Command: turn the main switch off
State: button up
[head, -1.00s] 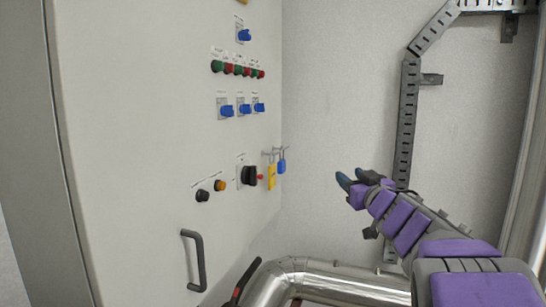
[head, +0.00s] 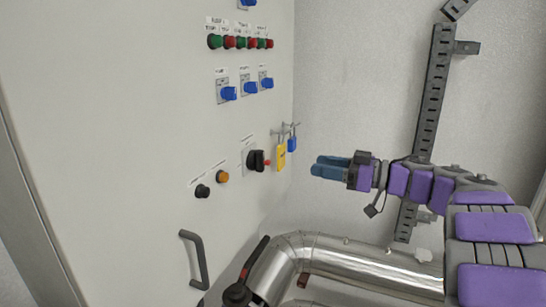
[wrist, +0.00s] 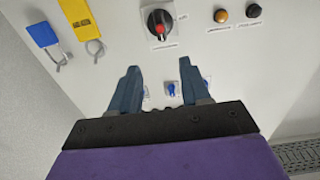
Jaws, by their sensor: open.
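The main switch is a black rotary knob (head: 256,160) with a red mark on a light plate, on the grey-white cabinet door. In the wrist view the knob (wrist: 160,23) shows face on, beyond and between my fingertips, with its red mark visible. My gripper (head: 314,166) is open and empty, to the right of the switch and apart from it in the head view. In the wrist view its two blue fingers (wrist: 158,68) are spread and point toward the panel.
A yellow padlock (head: 281,154) and a blue padlock (head: 292,144) hang beside the switch, between it and my gripper in the head view. Orange (head: 222,177) and black (head: 202,191) buttons sit left of it. A door handle (head: 192,259) and silver pipe (head: 350,262) are below.

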aim_at(264, 157)
jog(key=b+x, duration=0.1)
jog(key=x, duration=1.2)
jog(key=shift+a+f, duration=0.15)
jog(key=shift+a, duration=0.2)
jog(key=shift+w+a, duration=0.15)
jog(key=shift+a, duration=0.4)
grip_shut()
